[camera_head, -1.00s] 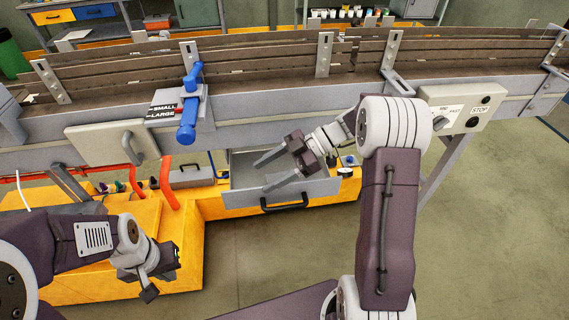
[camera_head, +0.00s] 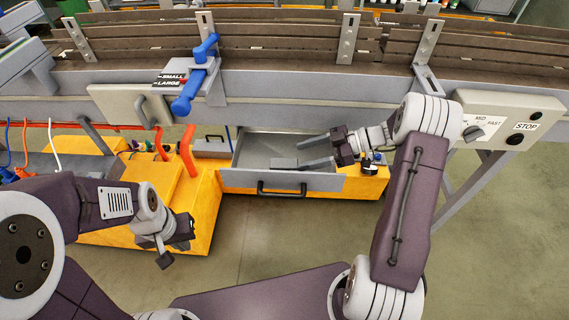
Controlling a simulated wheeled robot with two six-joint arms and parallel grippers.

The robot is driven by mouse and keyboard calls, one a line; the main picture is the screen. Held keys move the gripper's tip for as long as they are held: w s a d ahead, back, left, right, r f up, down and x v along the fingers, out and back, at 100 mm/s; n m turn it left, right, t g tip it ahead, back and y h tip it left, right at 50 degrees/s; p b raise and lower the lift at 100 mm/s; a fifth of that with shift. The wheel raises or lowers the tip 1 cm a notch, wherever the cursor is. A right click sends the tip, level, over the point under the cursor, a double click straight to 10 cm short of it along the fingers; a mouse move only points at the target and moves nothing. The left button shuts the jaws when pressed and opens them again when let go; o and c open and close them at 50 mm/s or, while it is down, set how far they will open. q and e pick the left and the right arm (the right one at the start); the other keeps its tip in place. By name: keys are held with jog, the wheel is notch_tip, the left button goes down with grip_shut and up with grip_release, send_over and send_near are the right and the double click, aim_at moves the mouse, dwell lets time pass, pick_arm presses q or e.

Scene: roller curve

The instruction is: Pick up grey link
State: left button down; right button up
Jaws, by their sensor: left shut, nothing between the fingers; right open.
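My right gripper (camera_head: 303,175) is open, over the pulled-out grey drawer (camera_head: 252,181) below the conveyor. Its fingers point left, and it hides part of the drawer's inside. I cannot clearly make out a grey link; small grey shapes near the fingertips cannot be told apart from the fingers. My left gripper (camera_head: 165,250) is shut and empty, low on the left in front of the yellow bench.
The conveyor (camera_head: 270,85) with a blue clamp lever (camera_head: 196,82) spans the back. A control box with a dial and stop button (camera_head: 505,118) is at the right. Red tubes (camera_head: 187,150) rise left of the drawer on the yellow bench (camera_head: 205,200). Floor at the lower right is clear.

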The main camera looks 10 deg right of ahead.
aim_at(285, 163)
jog(key=x, duration=0.3)
jog(key=p+x, duration=0.1)
jog(key=x, duration=0.3)
jog(key=shift+s+f, duration=0.2)
jog(key=shift+d, duration=0.1)
grip_shut()
